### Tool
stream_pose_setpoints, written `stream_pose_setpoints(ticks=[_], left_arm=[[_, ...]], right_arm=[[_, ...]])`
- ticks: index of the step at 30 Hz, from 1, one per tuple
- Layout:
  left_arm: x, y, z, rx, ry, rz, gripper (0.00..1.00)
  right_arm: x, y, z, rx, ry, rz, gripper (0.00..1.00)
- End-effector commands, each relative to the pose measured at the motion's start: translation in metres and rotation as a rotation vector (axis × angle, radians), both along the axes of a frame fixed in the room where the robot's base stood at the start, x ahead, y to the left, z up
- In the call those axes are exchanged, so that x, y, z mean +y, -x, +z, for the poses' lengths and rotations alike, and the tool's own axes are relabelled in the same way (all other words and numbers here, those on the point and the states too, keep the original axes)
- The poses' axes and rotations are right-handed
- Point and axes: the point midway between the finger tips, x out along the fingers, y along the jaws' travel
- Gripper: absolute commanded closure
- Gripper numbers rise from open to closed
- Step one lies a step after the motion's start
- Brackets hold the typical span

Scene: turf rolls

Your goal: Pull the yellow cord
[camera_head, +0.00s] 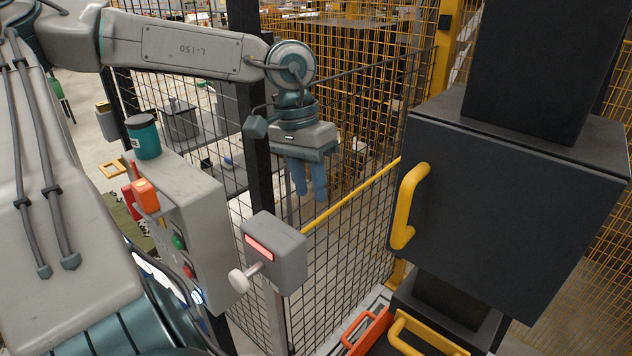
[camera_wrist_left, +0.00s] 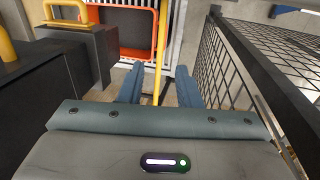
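The yellow cord (camera_head: 350,196) runs slanting from a grey switch box (camera_head: 285,258) up to the right, towards the dark machine. The switch box has a lit red window and a pale knob. My left gripper (camera_head: 309,190) hangs above the cord with its two blue fingers pointing down, apart and empty. In the left wrist view the cord (camera_wrist_left: 160,55) appears in the gap between the open fingers (camera_wrist_left: 159,85); whether it lies between them in depth I cannot tell. My right gripper is in neither view.
A dark machine (camera_head: 500,210) with a yellow handle (camera_head: 407,205) stands at the right. A grey control box (camera_head: 185,215) with buttons, an orange lamp and a teal cylinder stands at the left. Black mesh fencing (camera_head: 345,275) stands behind the cord. An orange tray (camera_wrist_left: 127,32) shows in the wrist view.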

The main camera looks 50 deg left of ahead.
Motion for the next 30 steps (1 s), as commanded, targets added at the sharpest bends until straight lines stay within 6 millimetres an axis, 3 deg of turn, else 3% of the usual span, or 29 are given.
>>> stream_pose_setpoints(ticks=[3, 9, 20, 25, 30], left_arm=[[-0.005, 0.000, -0.022, 0.005, 0.003, -0.001, 0.69], [-0.009, -0.001, -0.043, 0.003, 0.000, -0.001, 0.69], [-0.010, -0.001, -0.049, 0.000, 0.000, 0.001, 0.69], [-0.010, -0.001, -0.049, 0.000, -0.001, 0.001, 0.99], [-0.009, -0.001, -0.049, 0.000, -0.001, 0.001, 1.00]], right_arm=[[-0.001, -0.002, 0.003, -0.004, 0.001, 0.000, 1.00], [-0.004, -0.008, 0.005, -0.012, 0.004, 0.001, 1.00], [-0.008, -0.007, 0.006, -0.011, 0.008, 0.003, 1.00], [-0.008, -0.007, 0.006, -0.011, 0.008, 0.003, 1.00], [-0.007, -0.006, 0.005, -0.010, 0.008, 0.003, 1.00]])
